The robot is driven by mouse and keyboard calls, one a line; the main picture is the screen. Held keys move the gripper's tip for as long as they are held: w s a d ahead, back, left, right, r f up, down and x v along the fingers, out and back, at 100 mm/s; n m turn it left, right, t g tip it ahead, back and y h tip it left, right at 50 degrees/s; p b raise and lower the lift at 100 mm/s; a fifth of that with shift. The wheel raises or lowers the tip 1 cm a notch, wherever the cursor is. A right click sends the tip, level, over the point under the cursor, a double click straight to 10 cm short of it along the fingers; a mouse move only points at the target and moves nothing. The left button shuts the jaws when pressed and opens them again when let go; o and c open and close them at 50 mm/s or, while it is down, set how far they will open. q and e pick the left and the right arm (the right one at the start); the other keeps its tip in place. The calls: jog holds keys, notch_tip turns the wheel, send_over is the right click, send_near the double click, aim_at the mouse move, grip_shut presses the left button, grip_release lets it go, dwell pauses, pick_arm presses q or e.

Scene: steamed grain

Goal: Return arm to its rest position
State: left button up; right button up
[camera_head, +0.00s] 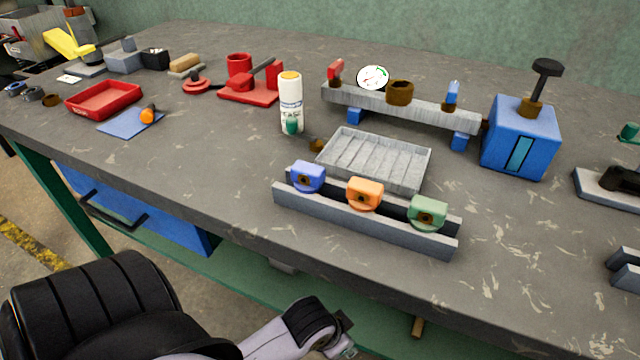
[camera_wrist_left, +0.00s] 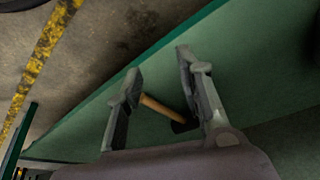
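My left arm comes in at the bottom left of the head view. Its gripper (camera_head: 345,338) hangs in front of the workbench (camera_head: 200,175), below the tabletop edge, and is partly cut off by the frame. In the left wrist view the two fingers of this gripper (camera_wrist_left: 158,64) stand apart with nothing held between them. A hammer with a wooden handle (camera_wrist_left: 163,110) shows between the fingers, apparently lying on the green lower shelf (camera_wrist_left: 235,60) beyond them. My right gripper is in neither view.
On the bench stand a grey rail with blue, orange and green blocks (camera_head: 365,194), a ribbed grey tray (camera_head: 375,158), a white bottle (camera_head: 290,105), a blue box (camera_head: 519,140) and a red tray (camera_head: 103,99). A blue drawer (camera_head: 130,205) hangs under the bench.

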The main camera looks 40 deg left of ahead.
pick_arm(q)
jog(key=shift+g+y, duration=0.3)
jog(key=shift+y, duration=0.1)
jog(key=s, duration=0.1)
jog(key=s+a, duration=0.1)
jog(key=s, duration=0.1)
jog(key=s+a, duration=0.1)
jog(key=s, duration=0.1)
jog(key=shift+a+f, duration=0.1)
